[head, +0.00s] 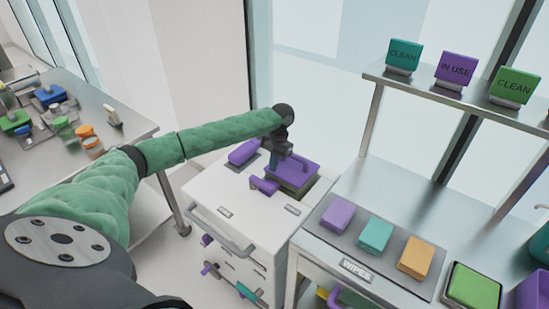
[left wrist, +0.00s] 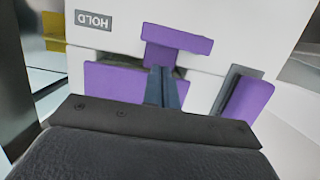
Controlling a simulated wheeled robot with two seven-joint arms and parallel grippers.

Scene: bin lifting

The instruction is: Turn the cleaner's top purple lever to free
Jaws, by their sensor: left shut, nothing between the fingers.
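The cleaner is a white cabinet (head: 240,205) in the middle of the head view. Its top purple lever (head: 264,186) sticks out over the white top. In the left wrist view the lever (left wrist: 176,41) is T-shaped, with a wide bar and short stem, right of an upside-down HOLD label (left wrist: 93,20). My left gripper (head: 274,161) is over the cleaner's top. Its fingers (left wrist: 162,86) are shut and empty, with tips close by the lever's stem; I cannot tell if they touch. My right gripper is out of view.
Purple blocks (head: 244,152) (head: 293,177) stand at the back of the cleaner's top. A front handle (head: 220,232) sticks out. At right, a metal table (head: 390,190) holds colored wipes, with CLEAN and IN USE signs on a shelf above. A cluttered table (head: 95,105) is at left.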

